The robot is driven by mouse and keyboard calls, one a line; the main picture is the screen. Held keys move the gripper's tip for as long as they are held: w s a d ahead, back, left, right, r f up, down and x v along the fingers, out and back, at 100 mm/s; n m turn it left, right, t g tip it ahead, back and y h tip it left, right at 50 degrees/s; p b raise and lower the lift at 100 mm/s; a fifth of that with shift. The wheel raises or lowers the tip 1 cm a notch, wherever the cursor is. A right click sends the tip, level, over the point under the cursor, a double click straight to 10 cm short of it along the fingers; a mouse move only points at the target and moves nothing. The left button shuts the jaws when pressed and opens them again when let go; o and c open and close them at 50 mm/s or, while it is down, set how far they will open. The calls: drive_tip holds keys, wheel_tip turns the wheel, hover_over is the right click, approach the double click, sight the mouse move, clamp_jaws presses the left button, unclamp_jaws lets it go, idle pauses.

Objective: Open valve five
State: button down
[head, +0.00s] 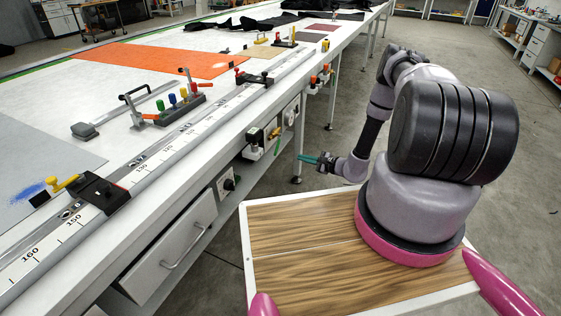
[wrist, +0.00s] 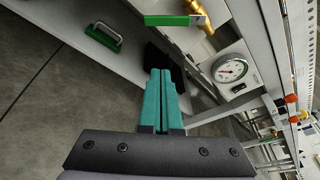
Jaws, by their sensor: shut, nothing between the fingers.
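A brass valve (wrist: 200,8) with a flat green lever (wrist: 175,20) shows at the top of the wrist view. In the head view, brass fittings (head: 275,133) sit on the side of the long table. No number is readable on any valve, so I cannot tell which is valve five. My gripper (wrist: 162,76) has teal fingers pressed together with nothing between them. In the wrist view the fingertips appear below the lever and apart from it. In the head view my gripper (head: 309,159) is to the right of the table side.
A round pressure gauge (wrist: 230,69) is right of the fingers in the wrist view. A green handle (wrist: 103,38) lies at upper left there. The long white table (head: 150,235) has a drawer (head: 172,262) below. Open floor (head: 315,110) lies right of the table.

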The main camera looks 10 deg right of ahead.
sight(277, 147)
drive_tip(key=w+a, duration=0.5)
drive_tip(key=a, duration=0.2)
drive_tip(key=shift+a+r+n, duration=0.25)
drive_tip(key=shift+a+n, duration=0.15)
